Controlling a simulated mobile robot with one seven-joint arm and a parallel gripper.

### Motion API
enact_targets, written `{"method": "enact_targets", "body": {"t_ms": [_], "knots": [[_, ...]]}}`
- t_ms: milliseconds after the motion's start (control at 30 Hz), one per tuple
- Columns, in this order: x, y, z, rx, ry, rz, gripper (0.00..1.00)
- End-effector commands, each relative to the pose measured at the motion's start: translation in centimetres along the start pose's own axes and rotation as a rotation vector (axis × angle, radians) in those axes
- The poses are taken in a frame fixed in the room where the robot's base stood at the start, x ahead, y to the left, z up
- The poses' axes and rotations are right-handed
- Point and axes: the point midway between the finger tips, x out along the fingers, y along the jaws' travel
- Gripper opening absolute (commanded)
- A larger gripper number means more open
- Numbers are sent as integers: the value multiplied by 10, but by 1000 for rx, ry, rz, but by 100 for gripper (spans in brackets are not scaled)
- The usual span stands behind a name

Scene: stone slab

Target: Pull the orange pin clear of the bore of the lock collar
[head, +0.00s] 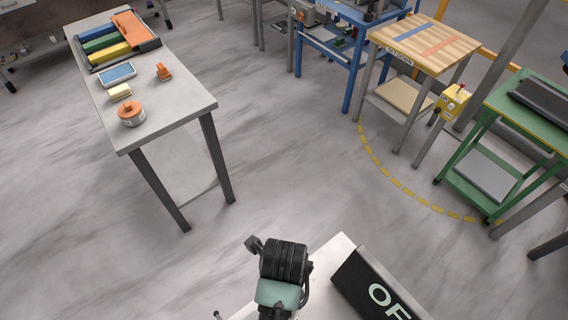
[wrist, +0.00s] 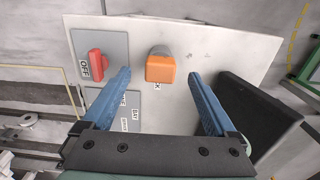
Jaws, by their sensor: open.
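The orange pin (wrist: 160,70) shows in the wrist view as a blocky orange head on a pale slab (wrist: 215,45), seen nearly end-on. A letter K shows on the slab just below it. The bore and the lock collar cannot be made out; the head seems to cover them. My gripper (wrist: 160,76) is open, its two blue fingers apart to the left and right of the orange head, with gaps on both sides. Nothing is held. In the head view my dark wrist hides the pin and the fingers.
A red switch (wrist: 95,65) marked OFF sits on a grey plate left of the pin. A black box (wrist: 250,115) stands close at the right; its lettered face shows in the head view (head: 385,290). A separate table (head: 180,115) with loose items stands far left.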

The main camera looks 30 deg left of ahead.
Motion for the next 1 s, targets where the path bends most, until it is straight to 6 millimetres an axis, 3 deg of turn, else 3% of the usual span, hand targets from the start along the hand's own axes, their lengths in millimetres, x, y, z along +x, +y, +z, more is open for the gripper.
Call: {"method": "enact_targets", "body": {"t_ms": [200, 400, 867, 1000], "knots": [[42, 1, 0, -1, 2, 3, 92], [69, 0, 1, -2, -1, -1, 92], [81, -1, 0, -2, -2, -2, 92], [81, -1, 0, -2, -2, -2, 71]]}}
